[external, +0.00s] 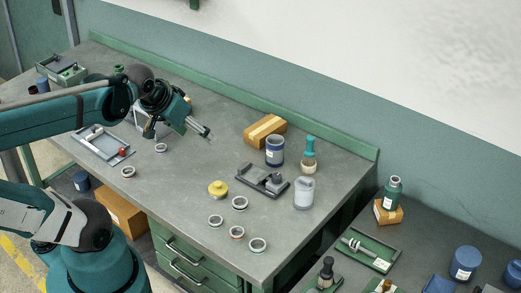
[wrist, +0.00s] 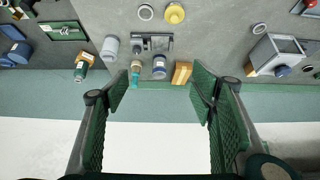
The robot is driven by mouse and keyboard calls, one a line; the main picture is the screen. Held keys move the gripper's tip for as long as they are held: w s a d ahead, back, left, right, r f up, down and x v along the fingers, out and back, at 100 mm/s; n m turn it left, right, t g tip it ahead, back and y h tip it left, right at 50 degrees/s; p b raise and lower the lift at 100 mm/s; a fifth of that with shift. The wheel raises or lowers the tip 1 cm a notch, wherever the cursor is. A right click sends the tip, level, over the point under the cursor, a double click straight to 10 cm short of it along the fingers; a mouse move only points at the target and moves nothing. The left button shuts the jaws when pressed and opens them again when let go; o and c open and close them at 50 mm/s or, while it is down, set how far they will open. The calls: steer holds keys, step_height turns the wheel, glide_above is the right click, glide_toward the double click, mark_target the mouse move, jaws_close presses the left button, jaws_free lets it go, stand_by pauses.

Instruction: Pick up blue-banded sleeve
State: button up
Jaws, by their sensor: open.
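Several small ring sleeves lie on the grey bench, and the bands are too small for me to tell surely which is blue. In the external view, one sleeve (external: 161,148) lies below my gripper and another sleeve (external: 128,171) near the tray. Other sleeves (external: 240,202), (external: 216,220), (external: 257,244) lie toward the front right, with a reddish-banded sleeve (external: 237,232) among them. My gripper (external: 207,135) is open and empty, raised above the bench. In the wrist view, my gripper's fingers (wrist: 160,92) are wide apart, with sleeves (wrist: 145,12) and (wrist: 259,29) beyond them.
A yellow knob-like part (external: 218,188), a dark fixture (external: 262,181), a blue can (external: 275,151), a clear jar (external: 304,193), a teal-handled brush (external: 309,155) and a cardboard box (external: 265,130) stand at right. A tray (external: 103,146) lies at left. The mid-bench is clear.

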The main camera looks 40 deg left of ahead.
steer(key=m+g+h+b, duration=0.1)
steer(key=m+g+b, duration=0.1)
steer(key=m+g, duration=0.45)
glide_above(276, 142)
steer(key=s+d, duration=0.1)
steer(key=s, duration=0.9)
step_height(276, 142, down, 12)
steer(key=m+t, duration=0.1)
steer(key=t, duration=0.1)
steer(key=w+f+m+g, duration=0.1)
steer(key=w+f+m, duration=0.1)
steer(key=w+f, duration=0.5)
step_height(276, 142, down, 5)
steer(key=shift+w+r+m+b, duration=0.1)
steer(key=shift+w+m+b, duration=0.25)
steer(key=shift+w+b, duration=0.1)
steer(key=shift+g, duration=0.25)
steer(key=shift+d+f, duration=0.2)
steer(key=shift+f, duration=1.1)
